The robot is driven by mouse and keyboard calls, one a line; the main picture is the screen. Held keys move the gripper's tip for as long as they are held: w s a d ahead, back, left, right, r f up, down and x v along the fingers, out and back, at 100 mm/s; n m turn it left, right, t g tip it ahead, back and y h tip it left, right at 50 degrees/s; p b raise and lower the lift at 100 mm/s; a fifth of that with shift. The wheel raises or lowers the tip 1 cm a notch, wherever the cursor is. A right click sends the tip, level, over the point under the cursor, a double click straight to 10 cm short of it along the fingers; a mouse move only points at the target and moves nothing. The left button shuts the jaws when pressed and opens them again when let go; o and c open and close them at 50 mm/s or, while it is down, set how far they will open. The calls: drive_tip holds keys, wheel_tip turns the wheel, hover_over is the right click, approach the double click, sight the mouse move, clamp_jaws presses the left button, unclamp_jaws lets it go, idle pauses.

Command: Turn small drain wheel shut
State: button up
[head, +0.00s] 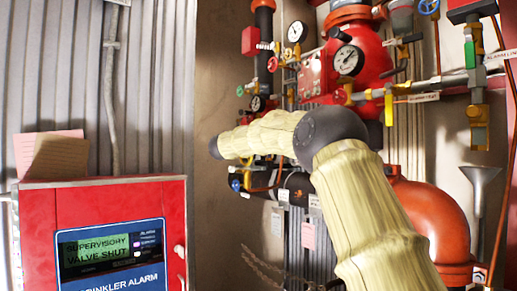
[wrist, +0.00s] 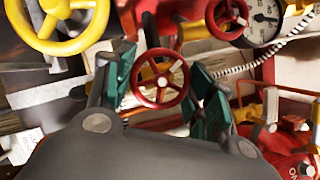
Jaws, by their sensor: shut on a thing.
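A small red spoked handwheel (wrist: 160,82) sits between the fingers of my gripper (wrist: 162,86) in the wrist view. I take it to be the small drain wheel; no label on it can be read. The green-padded fingers stand on its left and right, and my gripper is shut on it. The wheel faces the camera, with a pale hub at its centre. In the head view my gripper cannot be made out, and my arm covers part of the pipework, so I cannot pick out the held wheel there.
In the wrist view, a yellow handwheel (wrist: 62,22) is at upper left, another red handwheel (wrist: 227,17) at upper right beside a gauge (wrist: 264,20). In the head view, a red alarm panel (head: 105,235) reading "Supervisory valve shut" stands at left, and a large red pipe (head: 440,215) at right.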

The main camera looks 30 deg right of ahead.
drive_tip(key=shift+w+f+m+b, duration=0.1)
drive_tip(key=shift+f+m+b, duration=0.55)
drive_tip(key=shift+b, duration=0.3)
drive_tip(key=shift+r+m+h+b, duration=0.3)
drive_tip(key=shift+m+h+b, duration=0.1)
drive_tip(key=shift+m, duration=0.05)
drive_tip(key=o, duration=1)
drive_tip(key=shift+a+r, duration=0.1)
drive_tip(key=shift+r, duration=0.1)
drive_tip(key=v, duration=1.2)
